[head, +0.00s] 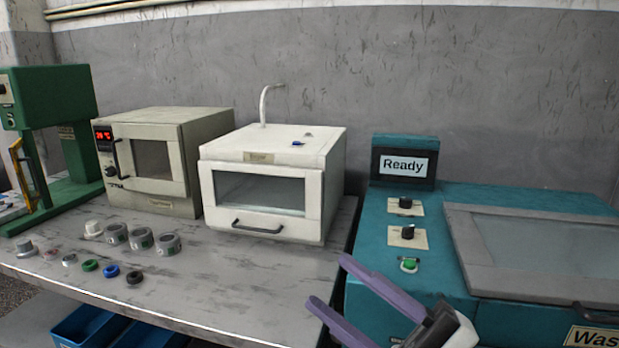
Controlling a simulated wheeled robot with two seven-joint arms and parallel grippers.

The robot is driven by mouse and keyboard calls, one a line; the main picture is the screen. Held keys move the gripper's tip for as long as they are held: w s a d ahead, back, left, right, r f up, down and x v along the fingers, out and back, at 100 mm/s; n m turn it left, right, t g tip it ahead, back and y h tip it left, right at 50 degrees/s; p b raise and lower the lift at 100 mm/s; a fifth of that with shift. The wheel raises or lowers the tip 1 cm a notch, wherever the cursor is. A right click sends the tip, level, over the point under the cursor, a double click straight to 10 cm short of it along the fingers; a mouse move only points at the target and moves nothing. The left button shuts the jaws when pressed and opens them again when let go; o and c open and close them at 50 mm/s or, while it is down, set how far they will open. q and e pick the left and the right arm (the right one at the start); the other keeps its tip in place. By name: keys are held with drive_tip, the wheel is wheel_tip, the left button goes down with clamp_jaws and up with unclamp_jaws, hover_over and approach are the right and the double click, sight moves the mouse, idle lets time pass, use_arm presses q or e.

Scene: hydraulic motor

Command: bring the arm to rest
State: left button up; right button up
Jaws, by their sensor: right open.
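My right gripper (352,300) shows at the bottom, right of the middle, with two purple fingers spread apart and nothing between them. It is in front of the gap between the grey bench (240,292) and the teal washing machine (460,190). The machine's screen (404,165) reads "Ready", and a green button (409,265) sits below two black knobs. The fingers look apart from the bench and the machine. My left gripper is not in view.
A white chamber (272,180) and a beige oven (160,155) stand shut on the bench. Several grey metal parts (141,239) and coloured rings (112,271) lie at the front left. A green press (48,110) stands far left. Blue bins (88,328) are below the bench edge.

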drive_tip(key=w+d+f+m+t+h, duration=0.1)
drive_tip(key=d+f+m+t+h, duration=0.3)
drive_tip(key=f+m+h, duration=0.65)
drive_tip(key=d+f+m+t+h, duration=0.1)
drive_tip(key=d+f+m+h, duration=0.55)
drive_tip(key=f, duration=0.75)
drive_tip(key=s+f+m+g+h, duration=0.1)
drive_tip(key=s+f+m+g, duration=0.6)
drive_tip(key=s+f, duration=0.9)
wheel_tip(320, 180, down, 3)
drive_tip(key=shift+s+d+r+p, duration=0.1)
drive_tip(key=shift+s+d+p, duration=0.2)
drive_tip(key=shift+d, duration=0.1)
